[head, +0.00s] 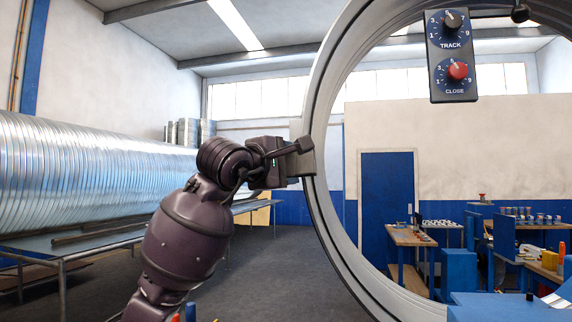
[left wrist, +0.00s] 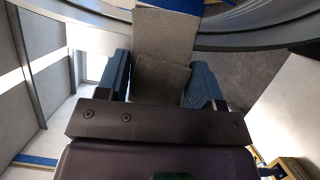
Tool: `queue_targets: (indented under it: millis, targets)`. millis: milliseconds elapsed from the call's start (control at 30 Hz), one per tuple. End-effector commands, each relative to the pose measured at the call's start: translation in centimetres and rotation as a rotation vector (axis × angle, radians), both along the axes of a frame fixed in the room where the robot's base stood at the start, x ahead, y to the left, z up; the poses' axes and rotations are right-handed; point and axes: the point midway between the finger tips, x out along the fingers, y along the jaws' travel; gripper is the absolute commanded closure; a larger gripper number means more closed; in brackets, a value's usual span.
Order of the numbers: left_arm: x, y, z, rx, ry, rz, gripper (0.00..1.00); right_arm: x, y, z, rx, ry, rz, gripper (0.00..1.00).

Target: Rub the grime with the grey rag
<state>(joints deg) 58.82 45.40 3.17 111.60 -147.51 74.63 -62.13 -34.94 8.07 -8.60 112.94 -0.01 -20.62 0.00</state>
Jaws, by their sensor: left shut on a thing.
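My left gripper (head: 301,158) is at the left side of a large grey metal ring (head: 322,205) in the head view. In the left wrist view its two blue fingers stand either side of a grey rag (left wrist: 160,80), and the gripper is shut on it. A paler, finely textured part of the cloth reaches up past the fingertips towards the ring. In the head view a small pale grey piece, seemingly the rag, shows at the ring's edge. I cannot tell whether it touches the ring. I cannot make out the grime. My right gripper is not in view.
A panel (head: 452,55) with TRACK and CLOSE knobs hangs at the ring's upper part. A long spiral duct (head: 85,180) lies on a metal stand at left. Workbenches (head: 410,237) and a blue door (head: 387,200) show through the ring. The floor between stand and ring is clear.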

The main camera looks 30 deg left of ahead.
Motion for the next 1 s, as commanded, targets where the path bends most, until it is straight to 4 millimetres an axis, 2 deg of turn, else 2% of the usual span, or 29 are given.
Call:
queue_targets:
  millis: [800, 1000]
  targets:
    - [1.1, 0.3, 0.1, 0.0, -0.001, 0.0, 0.58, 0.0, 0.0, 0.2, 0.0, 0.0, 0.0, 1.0]
    - [1.0, 0.3, 1.0, 0.002, -0.002, 0.0, 0.58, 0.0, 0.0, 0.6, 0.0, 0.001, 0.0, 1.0]
